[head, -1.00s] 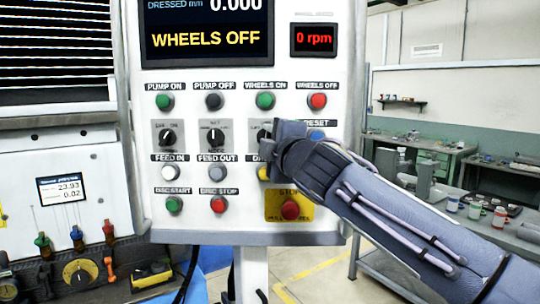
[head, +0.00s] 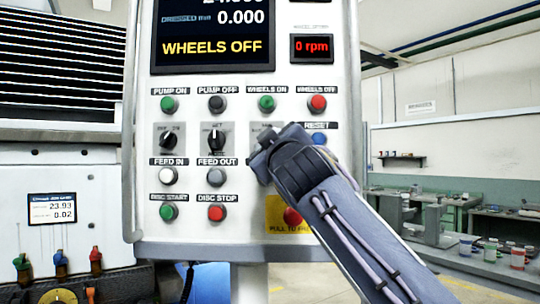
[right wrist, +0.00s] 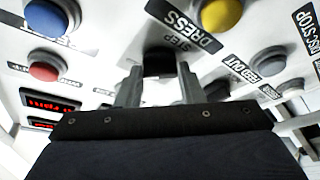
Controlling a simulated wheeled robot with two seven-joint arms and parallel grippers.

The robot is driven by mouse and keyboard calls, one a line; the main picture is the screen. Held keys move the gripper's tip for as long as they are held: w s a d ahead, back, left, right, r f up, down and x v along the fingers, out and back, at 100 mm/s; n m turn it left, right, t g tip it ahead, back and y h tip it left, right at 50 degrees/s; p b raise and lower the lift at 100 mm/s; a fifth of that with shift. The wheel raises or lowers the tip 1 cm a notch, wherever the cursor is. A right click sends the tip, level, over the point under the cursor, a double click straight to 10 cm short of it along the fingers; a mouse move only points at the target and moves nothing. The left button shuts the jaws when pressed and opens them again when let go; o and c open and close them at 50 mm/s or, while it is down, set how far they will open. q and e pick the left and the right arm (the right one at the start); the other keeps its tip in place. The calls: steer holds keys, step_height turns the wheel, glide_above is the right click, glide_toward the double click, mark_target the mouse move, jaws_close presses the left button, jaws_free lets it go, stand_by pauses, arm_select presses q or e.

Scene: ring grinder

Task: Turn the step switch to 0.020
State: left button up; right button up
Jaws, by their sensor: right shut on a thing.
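The step switch (right wrist: 158,62) is a dark knob on the white control panel, with a STEP label above it in the right wrist view. My right gripper (right wrist: 158,84) has one finger on each side of the knob and is shut on it. In the head view the right gripper (head: 264,152) covers most of the switch, and only part of its grey plate (head: 257,129) shows. The knob's pointer and scale marks cannot be read. My left gripper is not in view.
The yellow DRESS button (right wrist: 221,15) and blue RESET button (head: 318,138) are close by. The display (head: 212,40) reads WHEELS OFF and DRESSED 0.000.

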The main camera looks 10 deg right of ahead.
steer(key=shift+f+m, duration=0.1)
steer(key=shift+m, duration=0.2)
steer(key=o, duration=1)
steer(key=b+v, duration=0.4)
steer(key=v, duration=0.3)
steer(key=shift+s+f, duration=0.1)
steer(key=shift+s, duration=0.3)
